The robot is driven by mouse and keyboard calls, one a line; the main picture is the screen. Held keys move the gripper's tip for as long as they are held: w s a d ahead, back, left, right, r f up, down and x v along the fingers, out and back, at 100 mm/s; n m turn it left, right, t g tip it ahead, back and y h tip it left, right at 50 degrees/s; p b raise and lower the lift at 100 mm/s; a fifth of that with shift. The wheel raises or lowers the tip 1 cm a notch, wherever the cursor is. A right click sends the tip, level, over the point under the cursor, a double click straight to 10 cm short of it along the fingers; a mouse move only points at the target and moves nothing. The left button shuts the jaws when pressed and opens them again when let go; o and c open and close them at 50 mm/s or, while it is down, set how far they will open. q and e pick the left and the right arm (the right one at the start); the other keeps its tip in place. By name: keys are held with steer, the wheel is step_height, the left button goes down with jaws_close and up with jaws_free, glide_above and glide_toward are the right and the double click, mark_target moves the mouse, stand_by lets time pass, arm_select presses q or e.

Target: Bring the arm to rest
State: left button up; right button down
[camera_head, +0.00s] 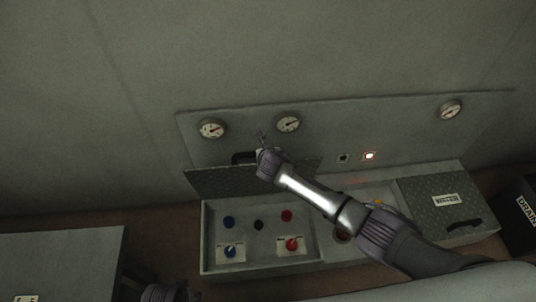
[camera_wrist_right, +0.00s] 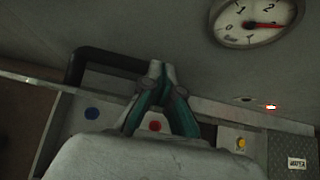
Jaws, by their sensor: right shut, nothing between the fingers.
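My right arm (camera_head: 320,195) reaches in from the lower right across the control box (camera_head: 212,262). Its gripper (camera_head: 262,138) is by the wall panel, close to the black handle (camera_head: 240,157) of a raised patterned lid (camera_head: 215,181). In the right wrist view the fingertips (camera_wrist_right: 157,70) meet, shut and empty, beside the black handle (camera_wrist_right: 95,56); whether they touch it I cannot tell. A purple joint of my left arm (camera_head: 165,292) shows at the bottom edge; its fingers are out of view.
The open compartment holds blue knobs (camera_head: 229,222) and red knobs (camera_head: 287,215). Gauges (camera_head: 288,123) and a lit red lamp (camera_head: 369,156) are on the wall panel. A closed lid (camera_head: 440,199) is at right, with a dark drain box (camera_head: 522,208) beyond. A grey box (camera_head: 60,262) stands lower left.

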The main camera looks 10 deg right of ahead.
steer(key=v, duration=0.7)
steer(key=s+d+f+m+g, duration=0.35)
steer(key=s+f+m, duration=0.35)
steer(key=s+m, duration=0.55)
steer(key=s+d+f+m+g, duration=0.2)
steer(key=s+d+f+m, duration=0.2)
steer(key=s+f+m, duration=0.6)
arm_select(q)
steer(key=s+a+f+p, duration=0.1)
steer(key=s+f+p, duration=0.1)
steer(key=s+p, duration=0.6)
steer(key=s+a+f+g+p, duration=0.1)
steer(key=s+a+f+p, duration=0.1)
steer(key=s+p, duration=0.7)
steer(key=shift+s+g, duration=0.3)
steer(key=shift+s, duration=0.4)
arm_select(e)
steer(key=s+d+f+m+g, duration=0.1)
steer(key=s+d+m, duration=0.2)
steer(key=s, duration=0.6)
steer(key=s+d+f+m+g, duration=0.1)
steer(key=s+d+f+m, duration=0.1)
steer(key=s, duration=0.8)
steer(key=s+d+f+m+g, duration=0.1)
steer(key=s+d+m, duration=0.3)
steer(key=s, duration=0.6)
steer(key=shift+s+d+f+m, duration=0.25)
steer(key=shift+f+m, duration=0.25)
steer(key=shift+m, duration=0.55)
